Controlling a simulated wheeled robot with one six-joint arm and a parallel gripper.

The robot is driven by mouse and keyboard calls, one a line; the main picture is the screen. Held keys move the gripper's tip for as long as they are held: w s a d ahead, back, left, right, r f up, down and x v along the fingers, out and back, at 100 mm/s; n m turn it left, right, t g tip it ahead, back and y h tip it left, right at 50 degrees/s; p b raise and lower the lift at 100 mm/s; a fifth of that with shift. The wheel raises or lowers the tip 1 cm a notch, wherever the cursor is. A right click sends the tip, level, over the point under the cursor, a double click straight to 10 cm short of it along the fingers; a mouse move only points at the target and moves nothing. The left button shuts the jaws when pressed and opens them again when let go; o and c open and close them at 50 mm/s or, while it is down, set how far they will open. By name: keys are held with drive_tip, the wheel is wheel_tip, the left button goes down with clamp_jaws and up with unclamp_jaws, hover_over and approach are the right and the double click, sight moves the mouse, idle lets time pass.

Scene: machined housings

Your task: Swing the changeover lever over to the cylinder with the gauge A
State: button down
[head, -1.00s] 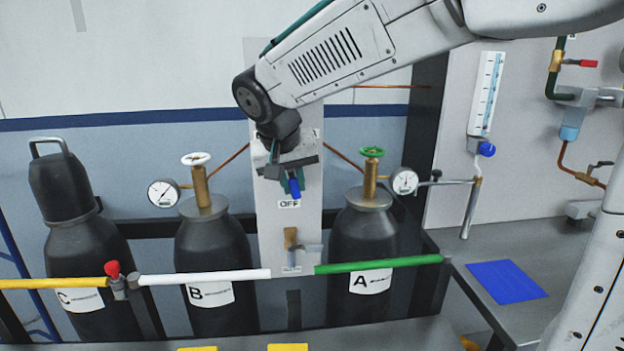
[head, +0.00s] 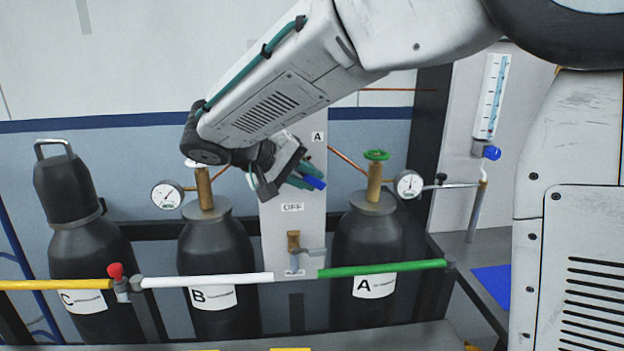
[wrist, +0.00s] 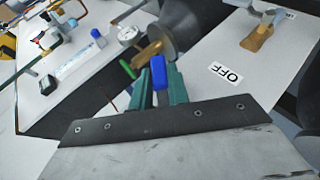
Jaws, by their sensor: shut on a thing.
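The changeover lever is mostly hidden behind my gripper; its blue handle (head: 315,183) points to the lower right on the grey panel (head: 310,225). My gripper (head: 302,181) is shut on the handle, and in the wrist view the blue handle (wrist: 158,72) sits between the green fingers. An OFF label (head: 292,207) is below the lever, and an A label (head: 317,136) is at the panel's upper right. Cylinder A (head: 370,232), with a green handwheel (head: 376,155), stands right of the panel. Its gauge (head: 408,185) also shows in the wrist view (wrist: 128,35).
Cylinder B (head: 215,250) and cylinder C (head: 85,250) stand to the left. White (head: 208,279) and green (head: 380,268) bars cross in front. A small brass valve (head: 293,241) is low on the panel. A blue mat (head: 491,280) lies on the right bench.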

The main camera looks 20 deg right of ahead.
drive_tip(key=shift+s+d, duration=0.1)
idle(0.4)
drive_tip(key=c, duration=1.3)
unclamp_jaws()
drive_tip(key=shift+c, duration=0.2)
drive_tip(key=shift+r, duration=0.1)
drive_tip(key=v, duration=0.7)
drive_tip(key=shift+a, duration=0.4)
